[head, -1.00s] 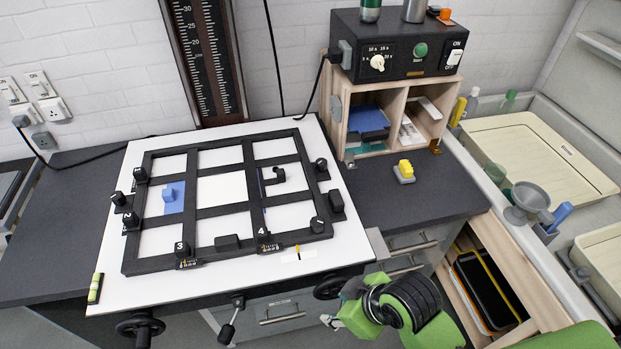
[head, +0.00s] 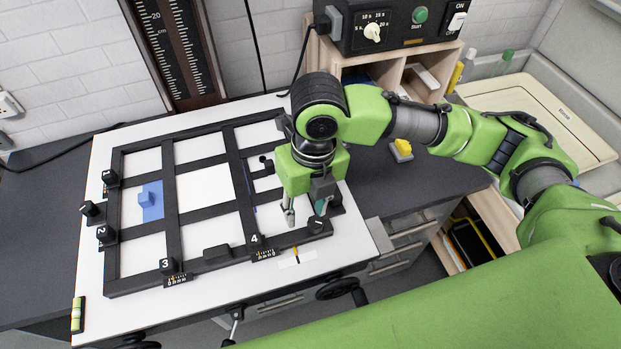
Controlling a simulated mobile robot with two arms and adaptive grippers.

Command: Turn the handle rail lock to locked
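The black easel frame (head: 113,215) lies on the white board with several knobs on its edges. I cannot tell for certain which knob is the handle rail lock. A black knob (head: 316,226) at the near right corner of the frame is right by my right gripper (head: 306,212). That gripper points down, its two fingers apart with nothing seen between them. I cannot tell whether a finger touches the knob. The black knobs marked 3 (head: 167,266) and 4 (head: 255,241) sit on the near rail. My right gripper and arm hide the frame's far right part. My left gripper is not in view.
A blue block (head: 150,199) sits in a left cell of the frame. A black timer box (head: 398,28) stands on a wooden shelf behind. A yellow-topped block (head: 402,149) lies on the dark counter.

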